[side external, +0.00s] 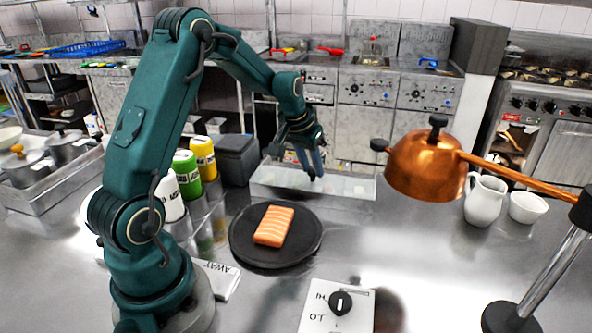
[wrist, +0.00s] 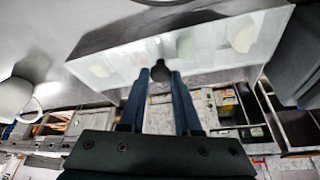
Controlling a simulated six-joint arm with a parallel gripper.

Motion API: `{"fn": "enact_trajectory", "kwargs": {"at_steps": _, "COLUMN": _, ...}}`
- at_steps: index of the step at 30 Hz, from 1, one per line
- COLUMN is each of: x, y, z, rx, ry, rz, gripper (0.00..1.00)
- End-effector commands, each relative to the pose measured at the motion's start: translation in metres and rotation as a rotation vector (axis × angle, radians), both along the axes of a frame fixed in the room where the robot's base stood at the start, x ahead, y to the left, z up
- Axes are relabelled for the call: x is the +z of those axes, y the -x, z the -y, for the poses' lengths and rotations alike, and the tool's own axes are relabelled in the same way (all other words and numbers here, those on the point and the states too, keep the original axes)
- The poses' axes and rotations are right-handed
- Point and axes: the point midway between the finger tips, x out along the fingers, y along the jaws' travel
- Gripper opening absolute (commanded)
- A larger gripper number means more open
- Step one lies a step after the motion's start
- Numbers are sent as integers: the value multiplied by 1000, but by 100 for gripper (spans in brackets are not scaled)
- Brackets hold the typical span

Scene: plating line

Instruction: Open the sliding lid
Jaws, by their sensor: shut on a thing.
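A long shallow metal box (side external: 263,176) stands on the steel counter behind the black plate. Its pale, see-through sliding lid (side external: 345,186) also shows in the wrist view (wrist: 205,50), with blurred pale and greenish shapes under it. The lid appears to cover the top of the box. My gripper (side external: 314,168) reaches down at the lid's middle. In the wrist view, my gripper (wrist: 160,78) has its two blue fingers shut on a small dark knob (wrist: 160,69) on the lid. In the side view the fingers mostly hide the knob.
A black round plate (side external: 240,240) with a salmon piece (side external: 274,226) lies in front of the box. A copper heat lamp (side external: 425,165) hangs to the right. Bottles (side external: 186,175) and a grey bin (side external: 238,158) stand left. A white jug (side external: 484,200) and bowl (side external: 528,208) stand right.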

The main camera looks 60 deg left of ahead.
Motion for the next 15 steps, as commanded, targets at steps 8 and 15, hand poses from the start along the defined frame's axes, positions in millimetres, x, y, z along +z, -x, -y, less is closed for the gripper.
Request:
{"fn": "enact_trajectory", "kwargs": {"at_steps": 8, "x": 1, "y": -3, "z": -4, "rx": 1, "ry": 1, "rz": -1, "gripper": 0}}
{"fn": "enact_trajectory", "kwargs": {"at_steps": 15, "x": 1, "y": -24, "z": -24, "rx": 2, "ry": -1, "rz": 3, "gripper": 0}}
